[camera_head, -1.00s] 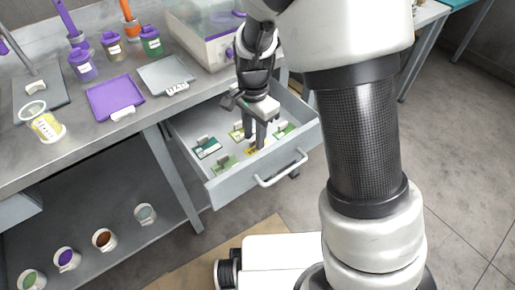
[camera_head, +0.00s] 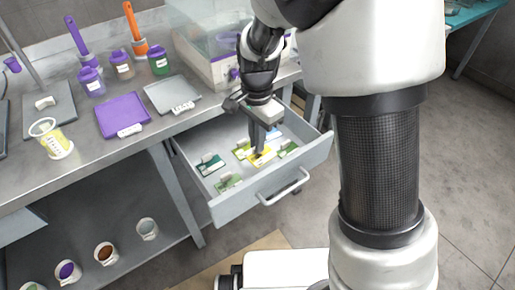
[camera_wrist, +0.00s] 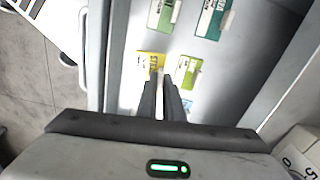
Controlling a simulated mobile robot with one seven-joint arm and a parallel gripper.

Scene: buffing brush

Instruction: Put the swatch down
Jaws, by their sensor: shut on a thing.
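The yellow swatch (camera_head: 263,158) is at the fingertips of my gripper (camera_head: 258,151), inside the open drawer (camera_head: 237,207). In the wrist view my gripper (camera_wrist: 164,78) is shut on the yellow swatch (camera_wrist: 151,59), whose printed face shows beyond the fingertips. The swatch is low, close to the drawer floor; I cannot tell whether it touches it. The fingers hide part of it.
Other swatches lie around it: a dark green one (camera_head: 209,164), a light green one (camera_head: 229,182), a green one (camera_head: 288,149) and a blue one (camera_head: 273,133). The drawer's front wall and handle (camera_head: 284,187) stand close. The bench (camera_head: 60,180) holds trays and jars.

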